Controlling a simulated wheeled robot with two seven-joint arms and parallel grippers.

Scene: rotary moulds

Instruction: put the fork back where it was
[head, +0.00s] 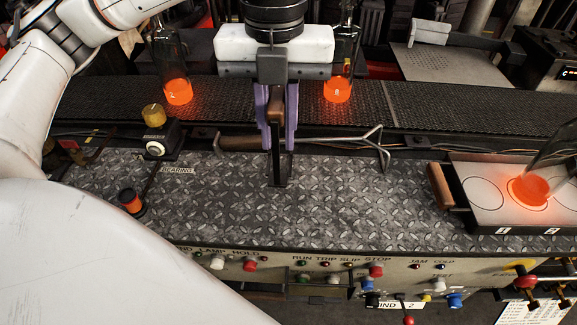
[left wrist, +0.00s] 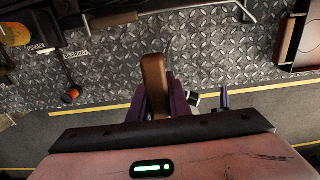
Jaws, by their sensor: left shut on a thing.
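A long metal fork (head: 320,139) with a wooden handle and a splayed end lies along the far edge of the tread plate, behind my left gripper. Its handle also shows at the top of the left wrist view (left wrist: 110,20). My left gripper (head: 277,125), with purple fingers pointing down, is shut on a separate wooden-handled tool (head: 276,103). A dark narrow part hangs below the fingers, close to the plate; whether it touches cannot be told. The held tool's handle (left wrist: 155,85) shows between the fingers in the left wrist view. My right gripper is not in view.
A dark conveyor (head: 220,118) behind carries two glass bottles with glowing orange bases (head: 178,91) (head: 338,90). A tray (head: 480,215) with a glowing glass piece (head: 531,188) stands at right. A yellow-knob box (head: 154,138) stands at left. Front controls (head: 345,268) line the edge. The mid-right plate is clear.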

